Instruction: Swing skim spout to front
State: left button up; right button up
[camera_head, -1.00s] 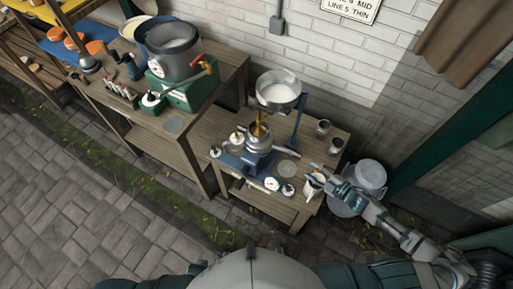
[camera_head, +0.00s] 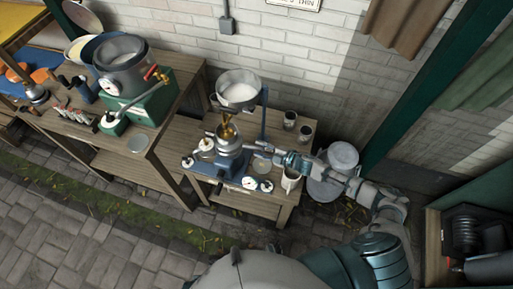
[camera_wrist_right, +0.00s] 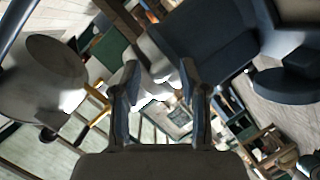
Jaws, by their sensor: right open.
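The cream separator (camera_head: 229,160) stands on a low wooden table (camera_head: 240,198), with a milk bowl (camera_head: 238,90) above it and a gold-coloured part (camera_head: 227,131) between them. Small spouts and gauges crowd around its body; I cannot tell for sure which is the skim spout. My right gripper (camera_head: 262,148) reaches in from the right, its tips close beside the separator's right side. In the right wrist view its two fingers (camera_wrist_right: 160,100) are apart, with pale metal beyond them; contact cannot be told. A gold tube (camera_wrist_right: 97,104) shows to their left. My left gripper is not in view.
A white jug (camera_head: 291,181) stands under my right forearm at the table's right edge. Two jars (camera_head: 298,126) stand behind it. A metal can (camera_head: 341,157) is on the ground at right. A green-based machine (camera_head: 135,95) occupies the left bench. Paving in front is clear.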

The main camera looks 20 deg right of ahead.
jog(key=shift+x, duration=0.85)
jog(key=shift+w+f, duration=0.1)
jog(key=shift+w, duration=0.1)
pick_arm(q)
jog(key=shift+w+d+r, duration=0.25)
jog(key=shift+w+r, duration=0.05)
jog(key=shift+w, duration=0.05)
pick_arm(e)
jog(key=shift+d, duration=0.1)
grip_shut()
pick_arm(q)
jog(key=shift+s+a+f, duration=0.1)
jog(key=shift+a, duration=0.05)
